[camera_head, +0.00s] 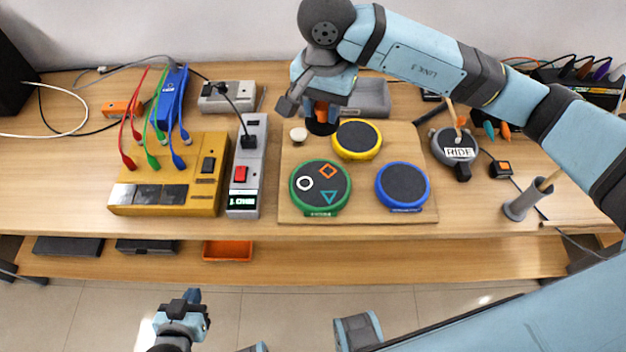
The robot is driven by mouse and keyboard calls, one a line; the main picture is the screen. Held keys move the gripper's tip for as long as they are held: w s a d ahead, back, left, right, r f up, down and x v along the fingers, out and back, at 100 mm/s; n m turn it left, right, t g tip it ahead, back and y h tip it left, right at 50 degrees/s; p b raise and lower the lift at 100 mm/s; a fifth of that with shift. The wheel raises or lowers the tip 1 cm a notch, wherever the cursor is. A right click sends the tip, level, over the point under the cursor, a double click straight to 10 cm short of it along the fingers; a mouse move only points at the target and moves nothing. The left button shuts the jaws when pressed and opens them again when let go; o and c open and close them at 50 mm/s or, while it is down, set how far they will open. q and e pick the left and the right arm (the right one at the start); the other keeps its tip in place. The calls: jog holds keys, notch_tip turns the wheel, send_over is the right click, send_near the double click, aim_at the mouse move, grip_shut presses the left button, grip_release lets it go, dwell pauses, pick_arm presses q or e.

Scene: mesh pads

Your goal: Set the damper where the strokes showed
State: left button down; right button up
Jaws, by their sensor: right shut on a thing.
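Three round mesh pads lie on a wooden board (360,215): a green-rimmed pad (320,188) marked with a circle, a diamond and a triangle, a yellow-rimmed pad (358,139) and a blue-rimmed pad (403,185). My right gripper (321,108) is over the board's back left, left of the yellow-rimmed pad, shut on an orange-and-black piece (322,126). The gripper partly hides this piece; I cannot tell whether it touches the board. A small whitish round piece (298,134) sits just left of it. My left gripper (184,310) is low in front of the table; its jaws are unclear.
A grey round pad labelled RIDE (455,146) stands right of the board with a stick. A grey holder (522,206) with a stick is further right. A yellow box (172,180) with cables and a grey switch unit (246,170) stand left. A grey tray (370,98) is behind.

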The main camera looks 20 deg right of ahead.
notch_tip(320, 180, down, 14)
jog(key=shift+s+f+p, duration=0.1)
jog(key=shift+f+p, duration=0.15)
jog(key=shift+p, duration=0.4)
jog(key=shift+f, duration=2.6)
jog(key=shift+f, duration=0.25)
jog(key=o, duration=1)
jog(key=shift+c, duration=0.2)
jog(key=shift+r, duration=0.1)
